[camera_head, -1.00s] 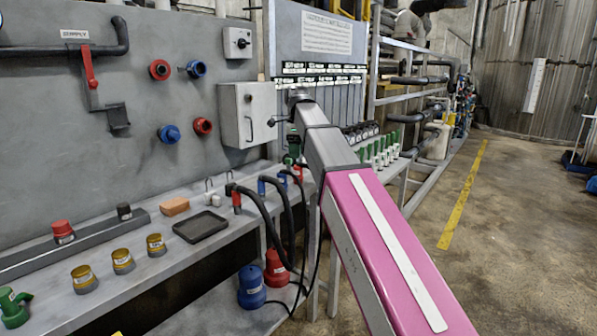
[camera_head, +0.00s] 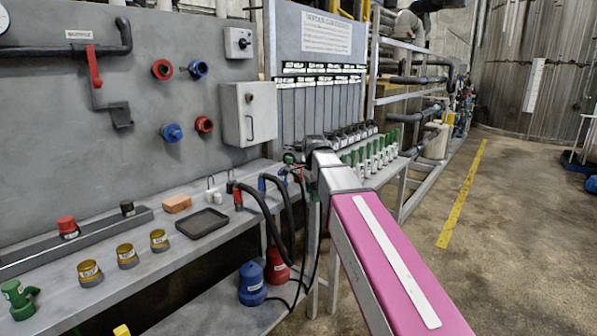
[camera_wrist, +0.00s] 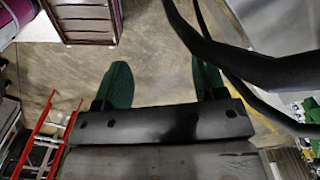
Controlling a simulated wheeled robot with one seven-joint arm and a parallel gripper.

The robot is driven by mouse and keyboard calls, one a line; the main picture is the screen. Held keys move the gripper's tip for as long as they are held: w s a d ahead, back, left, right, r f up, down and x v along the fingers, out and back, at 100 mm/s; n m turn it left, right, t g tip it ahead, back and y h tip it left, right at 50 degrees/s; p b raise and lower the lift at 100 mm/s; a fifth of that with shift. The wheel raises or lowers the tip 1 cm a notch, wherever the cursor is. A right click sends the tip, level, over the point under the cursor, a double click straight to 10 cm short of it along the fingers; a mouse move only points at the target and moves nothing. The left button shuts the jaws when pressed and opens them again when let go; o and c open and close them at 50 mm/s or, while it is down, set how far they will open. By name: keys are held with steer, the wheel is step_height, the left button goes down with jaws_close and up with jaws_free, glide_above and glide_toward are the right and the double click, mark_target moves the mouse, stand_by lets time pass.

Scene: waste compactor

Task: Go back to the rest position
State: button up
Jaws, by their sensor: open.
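My gripper (camera_wrist: 163,84) shows in the wrist view with two dark green fingertips spread well apart and nothing between them. Bare concrete floor shows behind the gap.
Black hoses (camera_head: 262,218) rise from the bench near my arm; dark hoses (camera_wrist: 245,65) also cross the wrist view's upper right. A grey box (camera_head: 249,113) hangs on the wall panel. A red ladder (camera_wrist: 48,130) shows at left in the wrist view. Floor at right is open.

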steer(key=s+d+f+n, duration=0.4)
steer(key=s+f+n, duration=0.1)
steer(key=f, duration=0.5)
steer(key=s+d+f+n, duration=0.5)
steer(key=s+f, duration=0.1)
steer(key=f, duration=0.4)
steer(key=s+d+f+n, duration=0.4)
steer(key=s+f+n, duration=0.1)
steer(key=f, duration=0.5)
steer(key=shift+s+d+f, duration=0.25)
steer(key=shift+s+d, duration=0.05)
steer(key=shift+s, duration=0.45)
